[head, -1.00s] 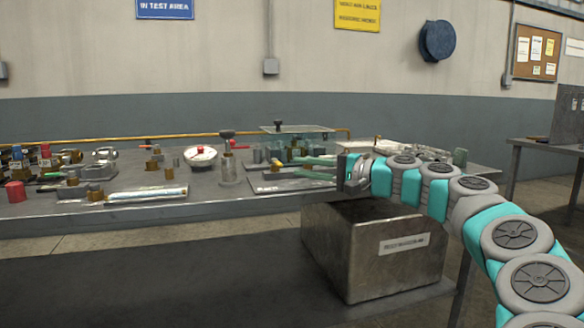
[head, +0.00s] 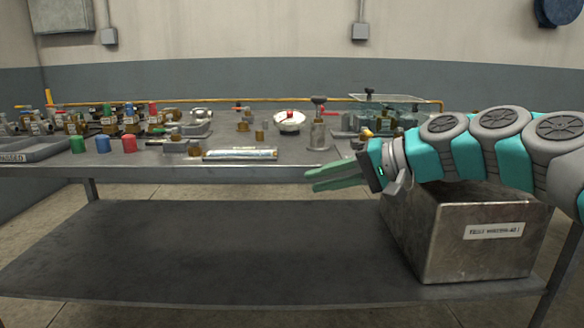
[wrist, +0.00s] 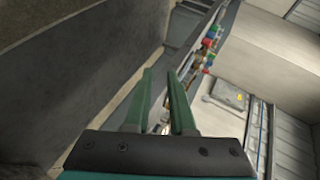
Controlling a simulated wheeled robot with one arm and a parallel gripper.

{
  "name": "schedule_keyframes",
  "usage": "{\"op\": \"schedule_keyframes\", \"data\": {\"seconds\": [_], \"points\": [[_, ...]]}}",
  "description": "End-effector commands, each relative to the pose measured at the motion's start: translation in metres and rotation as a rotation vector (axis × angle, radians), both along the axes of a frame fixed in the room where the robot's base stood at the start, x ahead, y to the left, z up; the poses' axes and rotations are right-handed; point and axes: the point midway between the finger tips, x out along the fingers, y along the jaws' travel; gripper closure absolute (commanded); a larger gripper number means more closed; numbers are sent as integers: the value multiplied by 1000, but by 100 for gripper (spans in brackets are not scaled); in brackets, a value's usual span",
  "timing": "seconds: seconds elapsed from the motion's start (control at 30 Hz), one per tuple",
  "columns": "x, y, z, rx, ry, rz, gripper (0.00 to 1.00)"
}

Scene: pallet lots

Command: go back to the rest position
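My gripper (head: 308,181) is in front of the workbench's front edge, level with or just below the top, to the left of the metal bin. Its two green fingers point left. In the wrist view my gripper (wrist: 160,76) shows a gap between the fingers with nothing held in it. The gripper is open and empty. My arm reaches in from the right and hides part of the bench's right end.
The workbench (head: 190,160) carries valves, red, blue and green caps, a gauge (head: 290,122) and a clear tray (head: 400,105). A grey bin (head: 140,142) is at left. A labelled metal bin (head: 470,255) stands on the lower shelf (head: 200,240), which is otherwise clear.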

Motion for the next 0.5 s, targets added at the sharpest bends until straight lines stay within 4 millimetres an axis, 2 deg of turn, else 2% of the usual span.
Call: {"op": "schedule_keyframes", "data": {"seconds": [0.03,0.1,0.23,0.37,0.4,0.5], "points": [[-27,19,-17,-91,17,49,78],[-61,36,-48,-219,46,106,78],[-125,42,-112,-458,121,194,78],[-187,20,-174,-682,221,249,78],[-206,9,-192,-746,257,262,78],[-249,-22,-228,-880,350,279,78]]}}
